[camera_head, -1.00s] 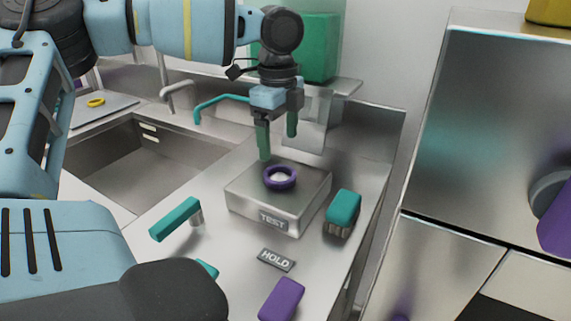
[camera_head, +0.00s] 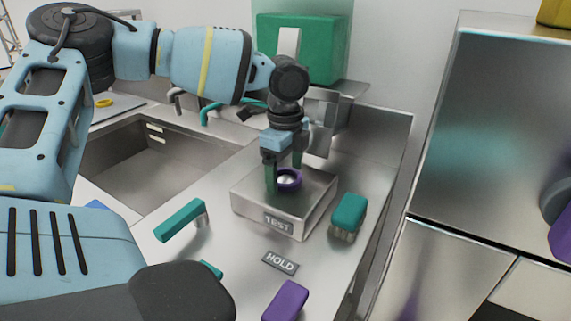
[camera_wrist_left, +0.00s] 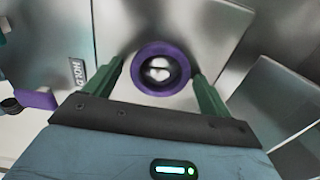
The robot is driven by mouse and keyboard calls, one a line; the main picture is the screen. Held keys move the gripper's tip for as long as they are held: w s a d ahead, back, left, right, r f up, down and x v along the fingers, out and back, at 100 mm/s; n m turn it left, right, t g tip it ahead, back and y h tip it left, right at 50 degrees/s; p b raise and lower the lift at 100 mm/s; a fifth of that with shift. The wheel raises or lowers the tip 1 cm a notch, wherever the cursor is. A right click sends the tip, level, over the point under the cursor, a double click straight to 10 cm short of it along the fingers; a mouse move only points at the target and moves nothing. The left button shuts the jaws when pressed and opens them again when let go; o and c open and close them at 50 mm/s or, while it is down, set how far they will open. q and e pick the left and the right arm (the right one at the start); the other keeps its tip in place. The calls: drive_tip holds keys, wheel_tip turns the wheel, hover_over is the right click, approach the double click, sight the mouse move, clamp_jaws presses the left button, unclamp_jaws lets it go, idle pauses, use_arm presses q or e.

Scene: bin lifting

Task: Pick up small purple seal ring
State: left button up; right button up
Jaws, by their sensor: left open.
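The small purple seal ring (camera_head: 289,181) lies on top of the metal block labelled TEST (camera_head: 308,212). My left gripper (camera_head: 283,178) is above the block with its green fingers pointing down, one on each side of the ring in the head view. In the left wrist view the ring (camera_wrist_left: 161,68) shows between the two open fingertips (camera_wrist_left: 157,72), with a pale round piece in its middle. Whether the fingers touch the ring I cannot tell. My right gripper is not in view.
A teal-topped brush (camera_head: 348,212) stands right of the block. A teal handle (camera_head: 180,220) is at left, by the sink (camera_head: 150,165). A HOLD label (camera_head: 280,263) and a purple block (camera_head: 286,301) are in front. A yellow ring (camera_head: 103,103) lies far left.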

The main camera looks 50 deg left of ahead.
sight(284, 179)
use_arm(q)
drive_tip(key=c, duration=1.1)
drive_tip(key=shift+o, duration=0.2)
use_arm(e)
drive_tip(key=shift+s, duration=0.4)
use_arm(q)
drive_tip(key=shift+r, duration=0.1)
drive_tip(key=shift+r, duration=0.4)
drive_tip(key=r, duration=0.2)
drive_tip(key=shift+s+d+r, duration=0.1)
drive_tip(key=shift+s+r, duration=0.15)
drive_tip(key=shift+r, duration=0.1)
drive_tip(key=s+d+p, duration=0.1)
drive_tip(key=s+d, duration=0.1)
drive_tip(key=s, duration=0.5)
drive_tip(key=s+d+r+p, duration=0.1)
drive_tip(key=s+d, duration=0.1)
drive_tip(key=s, duration=0.6)
drive_tip(key=shift+r, duration=0.15)
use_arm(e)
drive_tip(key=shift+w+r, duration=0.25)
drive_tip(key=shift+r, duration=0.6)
